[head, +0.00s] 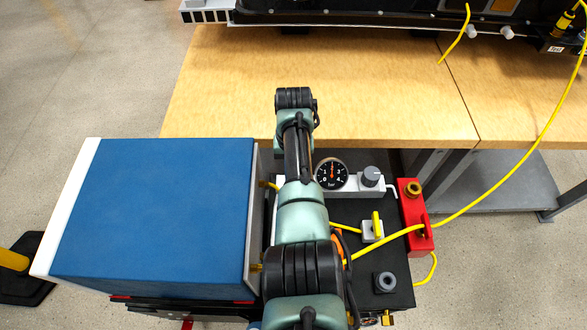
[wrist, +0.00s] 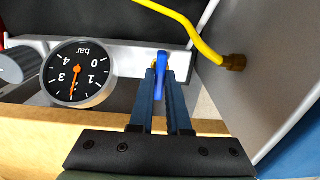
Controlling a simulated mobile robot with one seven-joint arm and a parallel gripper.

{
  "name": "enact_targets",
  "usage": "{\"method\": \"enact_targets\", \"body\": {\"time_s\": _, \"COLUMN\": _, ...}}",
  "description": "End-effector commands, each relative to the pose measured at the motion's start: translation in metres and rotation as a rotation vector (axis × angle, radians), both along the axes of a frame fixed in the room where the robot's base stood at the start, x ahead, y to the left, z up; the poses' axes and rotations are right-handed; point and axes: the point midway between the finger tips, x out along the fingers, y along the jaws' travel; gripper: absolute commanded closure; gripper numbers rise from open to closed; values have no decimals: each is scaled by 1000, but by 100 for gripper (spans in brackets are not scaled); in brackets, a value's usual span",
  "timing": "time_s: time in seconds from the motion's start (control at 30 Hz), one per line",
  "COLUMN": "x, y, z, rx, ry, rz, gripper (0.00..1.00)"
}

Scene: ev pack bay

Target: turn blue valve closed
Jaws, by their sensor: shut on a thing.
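The blue valve handle (wrist: 161,62) shows in the wrist view, at the right end of a light metal manifold (wrist: 125,27). It is narrow and lies in line with my fingers. My gripper (wrist: 161,74) is shut on it, one finger on each side. The fingers hide part of the handle and most of the valve body. In the head view my arm hides the blue valve and my gripper.
A pressure gauge (head: 331,174) and grey knob (head: 371,177) sit beside the valve. A yellow hose (wrist: 190,25) with a brass fitting (wrist: 233,62) runs close by. A blue box (head: 155,210) stands left, a wooden bench (head: 370,85) beyond, and a yellow-handled valve (head: 377,224) nearer.

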Motion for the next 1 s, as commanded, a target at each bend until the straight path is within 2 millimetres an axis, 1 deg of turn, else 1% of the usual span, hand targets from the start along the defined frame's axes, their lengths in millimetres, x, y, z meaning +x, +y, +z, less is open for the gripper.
{"method": "enact_targets", "body": {"time_s": 0.5, "x": 1, "y": 0, "z": 1, "rx": 0, "ry": -1, "rz": -19, "gripper": 100}}
{"method": "enact_targets", "body": {"time_s": 0.53, "x": 1, "y": 0, "z": 1, "rx": 0, "ry": -1, "rz": -19, "gripper": 80}}
{"method": "enact_targets", "body": {"time_s": 0.67, "x": 1, "y": 0, "z": 1, "rx": 0, "ry": -1, "rz": -18, "gripper": 56}}
{"method": "enact_targets", "body": {"time_s": 0.7, "x": 0, "y": 0, "z": 1, "rx": 0, "ry": -1, "rz": -17, "gripper": 55}}
{"method": "enact_targets", "body": {"time_s": 1.0, "x": 1, "y": 0, "z": 3, "rx": 0, "ry": -2, "rz": -16, "gripper": 55}}
